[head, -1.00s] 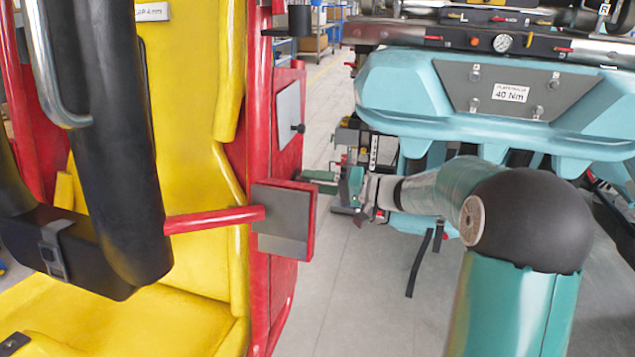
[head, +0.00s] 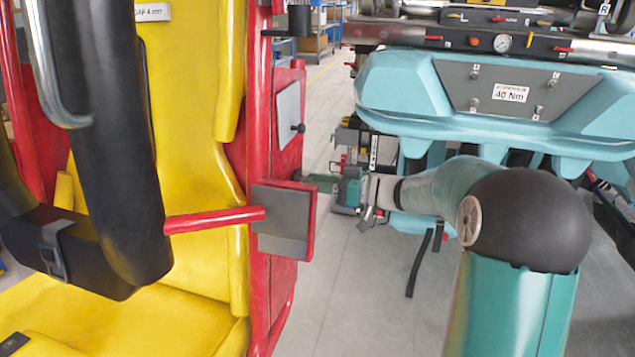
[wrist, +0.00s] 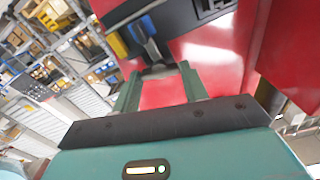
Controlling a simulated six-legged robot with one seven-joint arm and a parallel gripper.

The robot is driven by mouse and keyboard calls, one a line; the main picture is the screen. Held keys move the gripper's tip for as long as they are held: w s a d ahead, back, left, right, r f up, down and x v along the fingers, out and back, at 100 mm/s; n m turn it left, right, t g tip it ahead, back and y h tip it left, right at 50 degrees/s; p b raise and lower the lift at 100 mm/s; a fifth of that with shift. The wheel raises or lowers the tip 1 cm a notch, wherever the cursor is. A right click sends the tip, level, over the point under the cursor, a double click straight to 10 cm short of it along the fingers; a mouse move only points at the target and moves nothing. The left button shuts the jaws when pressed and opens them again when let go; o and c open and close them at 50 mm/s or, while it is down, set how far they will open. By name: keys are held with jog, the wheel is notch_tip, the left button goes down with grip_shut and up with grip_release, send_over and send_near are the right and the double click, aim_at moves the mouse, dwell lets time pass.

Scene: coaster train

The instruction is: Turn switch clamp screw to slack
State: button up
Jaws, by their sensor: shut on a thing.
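My gripper (head: 308,180) reaches left to the side of the red seat frame (head: 287,130). In the wrist view, its two green fingers (wrist: 160,78) close on a small dark grey piece, which appears to be the switch clamp screw (wrist: 157,70). The fingers and gripper body hide most of it, so its angle cannot be read. In the head view the grip point is small and partly behind a grey plate.
The grey plate (head: 283,222) on the red frame stands just below and in front of my fingers. Floor (head: 365,290) between the units is open.

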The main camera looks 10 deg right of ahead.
jog(key=shift+n, duration=0.4)
jog(key=o, duration=1)
jog(key=v, duration=1.3)
jog(key=shift+s+d, duration=0.2)
jog(key=shift+d, duration=0.15)
